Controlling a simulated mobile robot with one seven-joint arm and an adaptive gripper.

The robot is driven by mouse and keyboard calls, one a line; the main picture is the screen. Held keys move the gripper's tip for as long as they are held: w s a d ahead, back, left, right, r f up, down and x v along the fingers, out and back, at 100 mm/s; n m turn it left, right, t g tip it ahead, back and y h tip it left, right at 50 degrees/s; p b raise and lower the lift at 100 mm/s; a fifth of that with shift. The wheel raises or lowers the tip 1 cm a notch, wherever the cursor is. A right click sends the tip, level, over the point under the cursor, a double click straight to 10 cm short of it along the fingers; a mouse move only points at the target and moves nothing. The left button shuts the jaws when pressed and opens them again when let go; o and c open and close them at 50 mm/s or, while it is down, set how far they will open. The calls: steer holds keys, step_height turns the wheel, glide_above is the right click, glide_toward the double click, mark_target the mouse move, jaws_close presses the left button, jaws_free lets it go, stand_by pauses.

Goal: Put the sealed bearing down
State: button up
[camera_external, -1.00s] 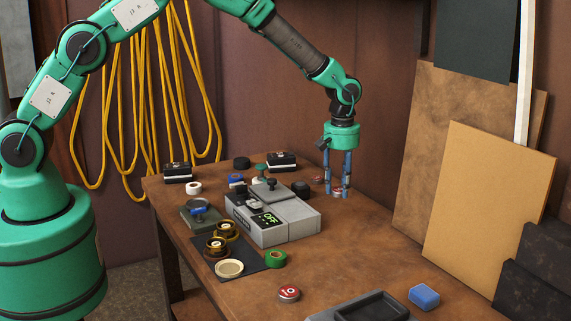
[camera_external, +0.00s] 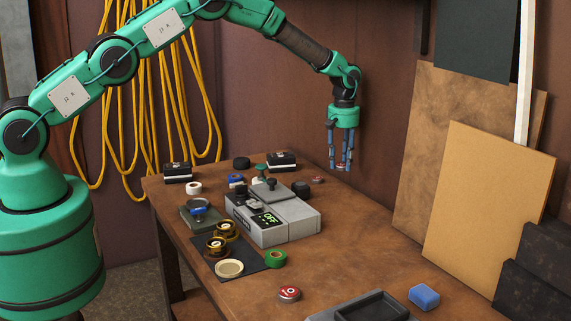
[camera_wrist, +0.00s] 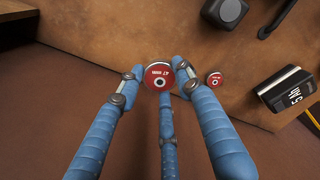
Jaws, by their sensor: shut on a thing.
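The sealed bearing, a small red-faced disc with a metal rim and a dark centre hole, is held between my fingertips in the wrist view (camera_wrist: 159,77). Its label seems to read 47 mm. My gripper (camera_wrist: 160,84) has three blue fingers closed around it. In the external view, my gripper (camera_external: 341,165) hangs near the back of the brown bench, and the bearing (camera_external: 343,166) shows small and partly hidden by the fingers. It appears to be off the bench top, but its height is hard to tell.
A similar smaller red disc (camera_wrist: 215,80) lies nearby on the bench (camera_external: 365,235). A grey device reading OFF (camera_external: 290,222) stands to the left, with black boxes (camera_external: 281,161) behind. The wall is close behind my gripper. Bare bench lies in front and to the right.

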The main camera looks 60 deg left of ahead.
steer(key=shift+a, duration=0.1)
stand_by(0.3)
glide_above(340, 196)
steer(key=shift+s+f, duration=0.1)
steer(key=shift+f, duration=3)
steer(key=shift+f, duration=1.9)
steer(key=shift+f, duration=0.15)
steer(key=o, duration=1.2)
steer(key=shift+r, duration=0.2)
step_height(340, 196, up, 12)
